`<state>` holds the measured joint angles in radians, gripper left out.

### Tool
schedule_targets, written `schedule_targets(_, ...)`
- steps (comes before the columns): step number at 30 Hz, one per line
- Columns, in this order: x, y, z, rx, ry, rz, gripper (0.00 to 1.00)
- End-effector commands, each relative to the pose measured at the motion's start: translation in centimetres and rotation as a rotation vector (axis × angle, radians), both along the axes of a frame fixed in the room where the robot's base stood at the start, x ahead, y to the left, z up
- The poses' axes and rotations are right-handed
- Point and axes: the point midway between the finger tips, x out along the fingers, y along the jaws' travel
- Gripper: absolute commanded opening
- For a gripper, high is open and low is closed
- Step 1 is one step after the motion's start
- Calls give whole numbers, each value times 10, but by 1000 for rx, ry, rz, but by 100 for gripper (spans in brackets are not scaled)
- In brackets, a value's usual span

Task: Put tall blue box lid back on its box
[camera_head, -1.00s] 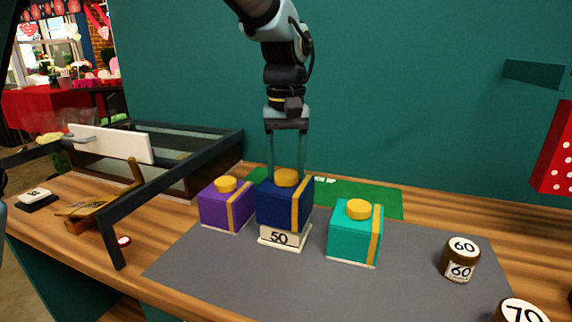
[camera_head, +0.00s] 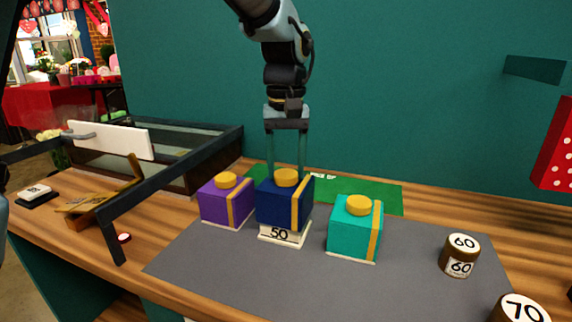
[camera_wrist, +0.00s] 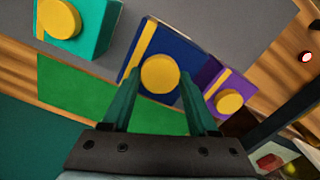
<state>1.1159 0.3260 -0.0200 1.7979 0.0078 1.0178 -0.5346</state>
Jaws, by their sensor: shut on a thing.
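The tall dark blue box lid (camera_head: 277,206) has a yellow round knob and a yellow stripe. It is upright over a white base (camera_head: 284,243) labelled 50, in the middle of the head view. In the wrist view, the lid (camera_wrist: 182,58) lies just ahead of my gripper (camera_wrist: 160,100), with the knob between the fingertips. The exact contact is partly hidden.
A purple box (camera_head: 221,205) stands close left of the blue lid, and a teal box (camera_head: 350,238) stands to the right. All are on a grey mat (camera_head: 260,285). Jars labelled 60 (camera_head: 459,256) and 70 (camera_head: 521,310) are at right. A dark frame (camera_head: 180,185) is at left.

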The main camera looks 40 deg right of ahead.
Motion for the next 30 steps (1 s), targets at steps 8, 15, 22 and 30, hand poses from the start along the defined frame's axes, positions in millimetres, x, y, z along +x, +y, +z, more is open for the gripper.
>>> schedule_targets(8,0,0,-2,0,0,0,0)
schedule_targets(15,0,0,-8,0,0,0,0)
schedule_targets(22,0,0,-8,0,0,0,0)
schedule_targets(30,0,0,-10,0,0,0,0)
